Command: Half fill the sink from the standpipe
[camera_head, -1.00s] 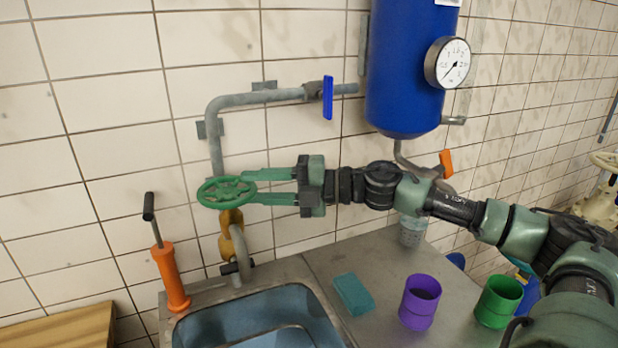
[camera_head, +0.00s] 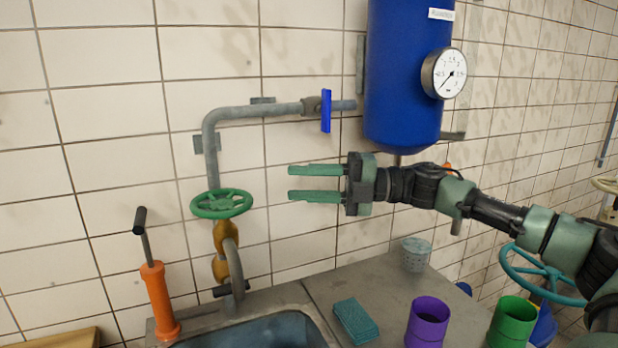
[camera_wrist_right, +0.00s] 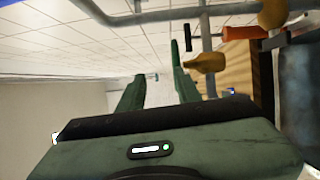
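The standpipe (camera_head: 211,160) is a grey pipe on the tiled wall. It has a blue lever (camera_head: 326,111), a green handwheel (camera_head: 222,204) and a brass valve body (camera_head: 222,252). Its spout (camera_head: 237,275) bends down at the sink's back edge. The sink (camera_head: 260,333) shows only its back part. I cannot tell its water level, and I see no stream. My right gripper (camera_head: 290,183) is open and empty, right of the handwheel and apart from it. In the right wrist view the handwheel (camera_wrist_right: 174,52) shows edge-on beyond the fingers. My left gripper is not in view.
An orange hand pump (camera_head: 160,300) stands left of the spout. A teal sponge (camera_head: 355,321), purple cup (camera_head: 427,323), green cup (camera_head: 510,322) and grey perforated cup (camera_head: 416,254) are on the counter. A blue tank (camera_head: 405,80) with a gauge (camera_head: 443,73) hangs above.

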